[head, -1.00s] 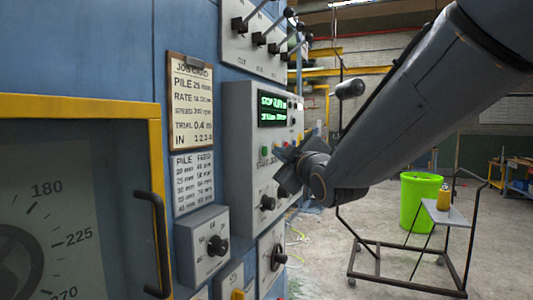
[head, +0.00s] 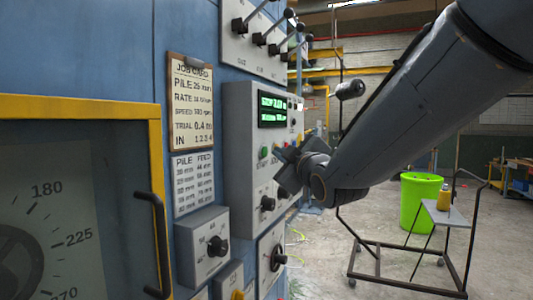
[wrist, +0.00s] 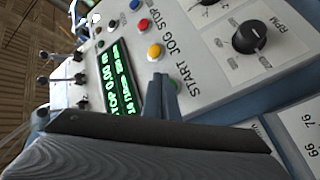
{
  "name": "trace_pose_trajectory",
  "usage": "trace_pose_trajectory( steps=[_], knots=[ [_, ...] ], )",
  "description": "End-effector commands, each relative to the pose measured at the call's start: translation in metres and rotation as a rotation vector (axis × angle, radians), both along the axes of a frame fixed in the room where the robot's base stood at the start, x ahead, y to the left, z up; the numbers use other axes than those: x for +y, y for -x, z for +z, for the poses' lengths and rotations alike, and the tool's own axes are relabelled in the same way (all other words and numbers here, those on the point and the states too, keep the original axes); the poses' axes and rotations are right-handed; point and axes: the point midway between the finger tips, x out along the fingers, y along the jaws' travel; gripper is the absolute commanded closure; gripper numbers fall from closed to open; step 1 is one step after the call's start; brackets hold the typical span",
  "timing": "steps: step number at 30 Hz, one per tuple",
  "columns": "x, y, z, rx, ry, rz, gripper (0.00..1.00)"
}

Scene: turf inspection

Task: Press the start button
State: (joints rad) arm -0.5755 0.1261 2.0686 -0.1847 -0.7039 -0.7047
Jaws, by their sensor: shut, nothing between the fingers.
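The control panel (head: 238,150) is a grey box on the blue machine, with a lit green display (head: 272,110). The green start button (head: 264,152) sits below the display, above a START label. In the wrist view the START, JOG and STOP labels show beside the green button (wrist: 173,86), a yellow button (wrist: 154,52) and a red button (wrist: 145,25). My gripper (head: 281,160) is shut and empty, close in front of the panel near the start button. In the wrist view its fingertips (wrist: 163,80) partly cover the green button. I cannot tell whether they touch it.
A black knob (head: 267,203) is below the buttons, and an RPM knob (wrist: 249,37) shows in the wrist view. Levers (head: 259,38) project above the panel. A job card (head: 190,100) hangs to the left. A green bin (head: 420,200) and a cart (head: 405,270) stand right.

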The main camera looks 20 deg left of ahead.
Motion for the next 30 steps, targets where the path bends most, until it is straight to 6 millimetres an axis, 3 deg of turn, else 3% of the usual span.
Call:
trace_pose_trajectory(
  steps=[30],
  knots=[
    [0.0070, -0.0007, -0.0006, 0.000, -0.001, 0.001, 1.00]
  ],
)
